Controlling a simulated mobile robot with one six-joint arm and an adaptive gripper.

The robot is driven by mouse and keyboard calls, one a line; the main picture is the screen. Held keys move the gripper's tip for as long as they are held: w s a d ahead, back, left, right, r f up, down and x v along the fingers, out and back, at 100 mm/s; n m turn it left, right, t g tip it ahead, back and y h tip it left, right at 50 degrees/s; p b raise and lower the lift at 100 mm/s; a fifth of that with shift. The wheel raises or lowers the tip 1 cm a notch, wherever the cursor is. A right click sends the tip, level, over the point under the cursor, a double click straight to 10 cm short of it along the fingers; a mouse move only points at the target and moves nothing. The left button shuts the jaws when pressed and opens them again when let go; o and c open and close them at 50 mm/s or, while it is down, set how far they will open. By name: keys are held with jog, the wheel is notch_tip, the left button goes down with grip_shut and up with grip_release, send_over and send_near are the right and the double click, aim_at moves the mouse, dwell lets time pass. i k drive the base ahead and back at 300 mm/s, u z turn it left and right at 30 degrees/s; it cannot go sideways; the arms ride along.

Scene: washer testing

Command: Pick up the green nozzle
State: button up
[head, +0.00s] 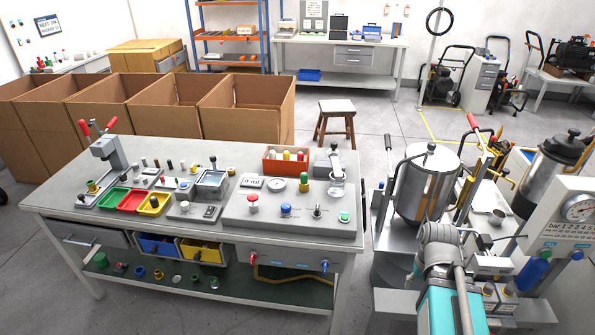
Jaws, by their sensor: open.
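No single green nozzle can be singled out; several small green pieces show in the head view. A green-topped piece (344,216) stands at the front right corner of the grey test panel (270,222). A larger green piece (102,260) lies at the left end of the workbench's lower shelf. A small yellow and green piece (92,187) stands near the clamp at the bench's left end. A teal and grey body (450,300), perhaps part of my arm, shows at bottom right, apart from these pieces. I cannot make out my gripper's jaws.
The workbench (68,208) also holds green, red and yellow trays (131,201) and an orange-red box (286,160). Large cardboard boxes (245,112) stand behind it. A metal vessel (426,185) and gauge panel (562,225) crowd the right. Floor is clear around the stool (337,107).

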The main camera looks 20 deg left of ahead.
aim_at(304, 177)
jog(key=u, duration=0.3)
jog(key=i, duration=0.65)
jog(key=u, duration=0.45)
jog(key=k, duration=0.95)
jog(key=u, duration=0.15)
jog(key=i, duration=0.9)
